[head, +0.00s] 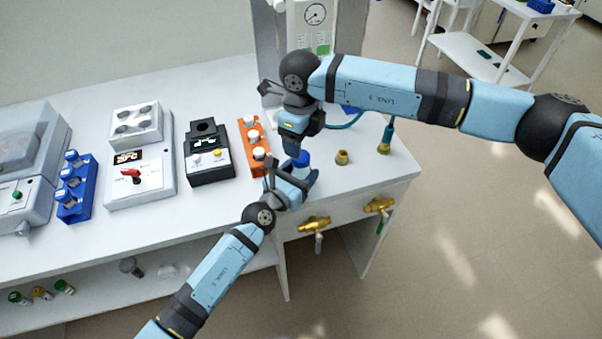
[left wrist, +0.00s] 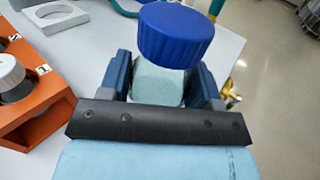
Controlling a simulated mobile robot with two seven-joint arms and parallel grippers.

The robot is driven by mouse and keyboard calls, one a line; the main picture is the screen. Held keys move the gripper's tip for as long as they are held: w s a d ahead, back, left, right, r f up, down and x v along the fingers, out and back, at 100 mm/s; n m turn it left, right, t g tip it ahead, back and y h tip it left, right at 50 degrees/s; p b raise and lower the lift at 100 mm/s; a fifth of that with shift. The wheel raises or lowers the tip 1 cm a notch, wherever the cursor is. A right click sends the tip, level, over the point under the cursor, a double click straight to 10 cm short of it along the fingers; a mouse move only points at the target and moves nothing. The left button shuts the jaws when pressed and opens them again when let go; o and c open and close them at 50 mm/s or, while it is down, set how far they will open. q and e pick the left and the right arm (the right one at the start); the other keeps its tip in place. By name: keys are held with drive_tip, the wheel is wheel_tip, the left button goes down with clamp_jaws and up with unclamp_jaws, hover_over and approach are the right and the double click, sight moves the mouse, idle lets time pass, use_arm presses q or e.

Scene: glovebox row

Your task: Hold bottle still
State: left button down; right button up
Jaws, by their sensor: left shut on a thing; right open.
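The bottle has a ribbed blue cap (left wrist: 176,33) and a pale, see-through body (left wrist: 158,84), and stands upright in the left wrist view. My left gripper (left wrist: 160,82) is shut on the bottle's body, one finger on each side, below the cap. In the head view the blue cap (head: 301,158) shows near the front edge of the bench, with my left gripper (head: 295,178) around the bottle. My right gripper (head: 292,148) is open, just above and slightly left of the cap. My right wrist hides part of the space above the bottle.
An orange rack (head: 253,142) with white-capped bottles stands close left of the bottle. A black device (head: 208,158) is farther left. A small brass fitting (head: 342,157) and a hose with a brass end (head: 387,138) are to the right. Brass valves (head: 314,224) stick out below the front edge.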

drive_tip(key=n, duration=0.2)
drive_tip(key=r+n, duration=0.1)
drive_tip(key=n, duration=0.3)
drive_tip(key=shift+r+n, duration=0.25)
drive_tip(key=shift+n, duration=0.15)
drive_tip(key=n, duration=0.3)
drive_tip(key=r+n, duration=0.1)
drive_tip(key=n, duration=0.3)
drive_tip(key=shift+r, duration=0.15)
wheel_tip(320, 180, down, 8)
drive_tip(key=shift+f, duration=0.1)
drive_tip(key=c, duration=0.9)
drive_tip(key=o, duration=1.1)
